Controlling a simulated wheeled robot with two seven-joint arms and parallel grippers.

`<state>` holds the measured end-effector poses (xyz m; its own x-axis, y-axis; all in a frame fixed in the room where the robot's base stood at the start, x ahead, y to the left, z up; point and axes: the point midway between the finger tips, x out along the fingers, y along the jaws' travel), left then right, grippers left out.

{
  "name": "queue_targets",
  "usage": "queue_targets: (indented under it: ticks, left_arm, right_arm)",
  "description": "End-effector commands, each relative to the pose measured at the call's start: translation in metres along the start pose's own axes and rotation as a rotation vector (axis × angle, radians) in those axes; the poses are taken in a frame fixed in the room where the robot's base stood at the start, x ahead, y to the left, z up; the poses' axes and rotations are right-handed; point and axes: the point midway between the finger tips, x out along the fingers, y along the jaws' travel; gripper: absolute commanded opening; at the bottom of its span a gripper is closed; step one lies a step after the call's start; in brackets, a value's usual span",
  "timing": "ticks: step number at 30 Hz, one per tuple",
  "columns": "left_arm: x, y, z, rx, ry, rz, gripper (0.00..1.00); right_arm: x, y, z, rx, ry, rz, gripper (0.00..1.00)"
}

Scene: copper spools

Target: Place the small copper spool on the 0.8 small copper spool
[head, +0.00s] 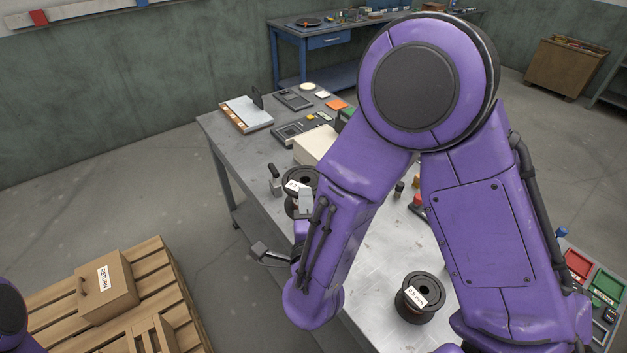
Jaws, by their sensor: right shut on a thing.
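A black-flanged spool with a white label (299,175) is near the left long edge of the grey table, partly hidden by my right forearm. My right gripper (290,192) is at this spool, with grey fingers at its side, shut on it. I cannot tell whether it touches the table or something under it. A second dark spool (422,297) with a white label stands upright on the table at the lower middle, apart from the gripper. Its label is too small to read surely. My left gripper is out of view; only a piece of that arm shows at the lower left.
The grey table (385,262) has bare room left of the second spool. Devices, a binder (246,113) and a pale box (314,145) fill its far end. Red and green bins (606,285) are at the right. A pallet (172,290) with a cardboard box (106,287) stands at the lower left.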

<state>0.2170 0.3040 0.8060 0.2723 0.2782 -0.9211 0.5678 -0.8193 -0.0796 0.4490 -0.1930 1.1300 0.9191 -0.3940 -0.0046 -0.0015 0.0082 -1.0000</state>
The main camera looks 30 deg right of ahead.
Motion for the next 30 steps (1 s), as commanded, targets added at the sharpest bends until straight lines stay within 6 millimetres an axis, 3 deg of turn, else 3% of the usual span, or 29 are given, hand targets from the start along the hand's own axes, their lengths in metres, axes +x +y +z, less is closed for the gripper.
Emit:
queue_targets:
  ticks: [1,7,10,12,24,25,30]
  left_arm:
    - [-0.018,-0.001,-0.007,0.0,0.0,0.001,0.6]
    - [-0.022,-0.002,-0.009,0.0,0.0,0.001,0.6]
    - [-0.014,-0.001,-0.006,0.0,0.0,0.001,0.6]
    - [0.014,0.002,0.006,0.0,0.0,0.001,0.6]
    - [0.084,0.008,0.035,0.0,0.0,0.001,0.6]
    - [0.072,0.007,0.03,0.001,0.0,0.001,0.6]
    - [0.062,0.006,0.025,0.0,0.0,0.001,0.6]
  right_arm:
    - [-0.006,-0.017,-0.004,-0.006,0.007,-0.009,0.0]
    - [-0.01,-0.018,-0.015,-0.004,0.029,-0.025,0.0]
    - [0.009,-0.005,-0.017,-0.002,0.032,-0.024,0.0]
    - [0.015,0.006,-0.017,0.001,0.037,-0.029,0.0]
    - [0.03,0.009,-0.017,0.002,0.026,-0.029,0.0]
    - [0.037,0.004,-0.017,-0.004,0.028,-0.024,0.0]
    - [0.072,0.016,-0.019,-0.007,0.028,-0.023,0.0]
